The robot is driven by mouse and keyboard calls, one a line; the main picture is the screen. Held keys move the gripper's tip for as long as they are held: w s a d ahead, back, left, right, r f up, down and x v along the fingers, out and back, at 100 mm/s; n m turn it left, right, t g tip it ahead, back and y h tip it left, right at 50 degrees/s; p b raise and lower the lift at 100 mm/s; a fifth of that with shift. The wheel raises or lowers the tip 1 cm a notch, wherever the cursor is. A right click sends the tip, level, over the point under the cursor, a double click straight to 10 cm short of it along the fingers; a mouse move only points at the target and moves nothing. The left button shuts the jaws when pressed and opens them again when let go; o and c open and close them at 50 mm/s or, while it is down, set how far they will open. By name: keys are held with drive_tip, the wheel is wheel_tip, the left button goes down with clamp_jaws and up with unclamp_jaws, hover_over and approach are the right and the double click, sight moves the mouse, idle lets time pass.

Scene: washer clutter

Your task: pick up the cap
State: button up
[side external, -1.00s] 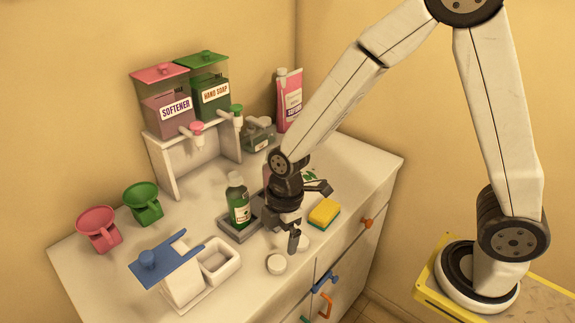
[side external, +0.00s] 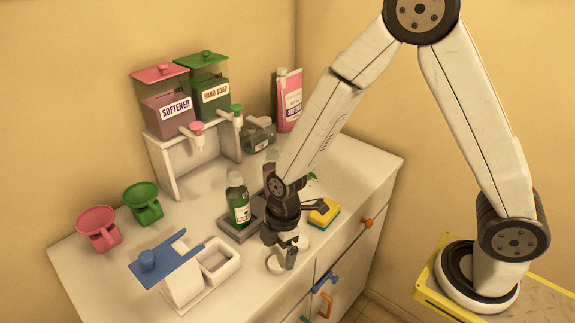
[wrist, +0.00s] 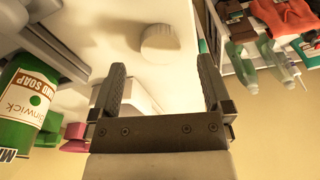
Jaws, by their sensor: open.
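The white round cap (wrist: 160,43) lies on the white counter, seen in the wrist view just beyond and between my fingertips. In the wrist view my gripper (wrist: 162,68) is open and empty, with one finger to each side of the cap's line. It points down over the cap and does not visibly touch it; the exact height is hard to tell.
A green bottle (side external: 238,204) stands in a grey tray left of my gripper. A white stand with a blue top (side external: 165,256) is at front left. The counter's front edge is close.

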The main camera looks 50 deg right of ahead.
sight(277, 262)
drive_tip(key=shift+a+f, duration=0.2)
drive_tip(key=shift+f, duration=1.35)
drive_tip(key=c, duration=1.3)
drive_tip(key=shift+r, duration=0.1)
wheel_tip(277, 262, up, 10)
drive_tip(key=shift+w, duration=0.1)
